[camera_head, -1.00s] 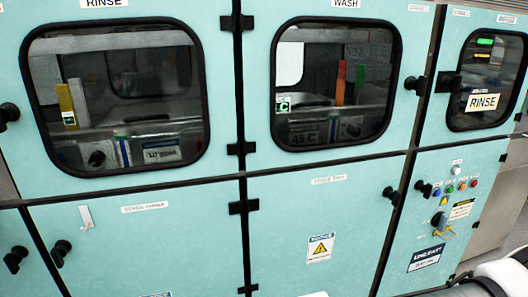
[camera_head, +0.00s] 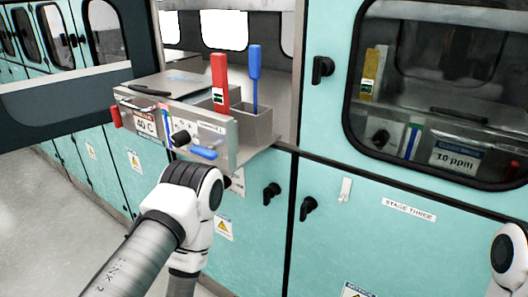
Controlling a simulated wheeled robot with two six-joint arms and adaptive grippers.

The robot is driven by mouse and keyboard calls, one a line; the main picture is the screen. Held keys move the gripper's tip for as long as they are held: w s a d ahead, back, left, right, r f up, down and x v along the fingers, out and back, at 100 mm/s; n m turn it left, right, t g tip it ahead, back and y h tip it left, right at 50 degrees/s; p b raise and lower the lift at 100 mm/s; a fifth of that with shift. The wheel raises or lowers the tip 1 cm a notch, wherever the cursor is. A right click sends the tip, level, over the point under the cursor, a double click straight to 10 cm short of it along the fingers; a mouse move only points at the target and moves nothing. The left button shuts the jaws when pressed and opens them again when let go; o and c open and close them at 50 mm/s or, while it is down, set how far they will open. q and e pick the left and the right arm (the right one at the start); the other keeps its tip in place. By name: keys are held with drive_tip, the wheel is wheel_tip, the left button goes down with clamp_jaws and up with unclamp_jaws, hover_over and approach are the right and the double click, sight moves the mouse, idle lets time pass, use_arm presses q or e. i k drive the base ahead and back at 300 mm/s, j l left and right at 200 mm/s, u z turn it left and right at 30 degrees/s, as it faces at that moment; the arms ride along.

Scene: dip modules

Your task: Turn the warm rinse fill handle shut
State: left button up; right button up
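An open bay at the upper left holds a grey metal module (camera_head: 222,135) labelled "40 C", which juts out past the cabinet front. On its front are a blue lever lying sideways (camera_head: 203,153), a black knob (camera_head: 181,138), an upright blue strip (camera_head: 166,124) and a red grip (camera_head: 115,117) at the left end. I cannot read which is the warm rinse fill handle. My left arm (camera_head: 184,205) reaches up from the bottom, below and in front of the module; its gripper is not visible. Only a piece of my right arm (camera_head: 507,258) shows at the right edge.
A tall red piece (camera_head: 219,82) and a blue-handled piece (camera_head: 255,78) stand in the module's bin. A dark-framed open door (camera_head: 60,85) stands at the left. A closed window labelled "10 ppm" (camera_head: 455,158) is at the right. Grey floor (camera_head: 45,215) is free at lower left.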

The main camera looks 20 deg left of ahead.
sight(207, 153)
drive_tip(key=u, duration=1)
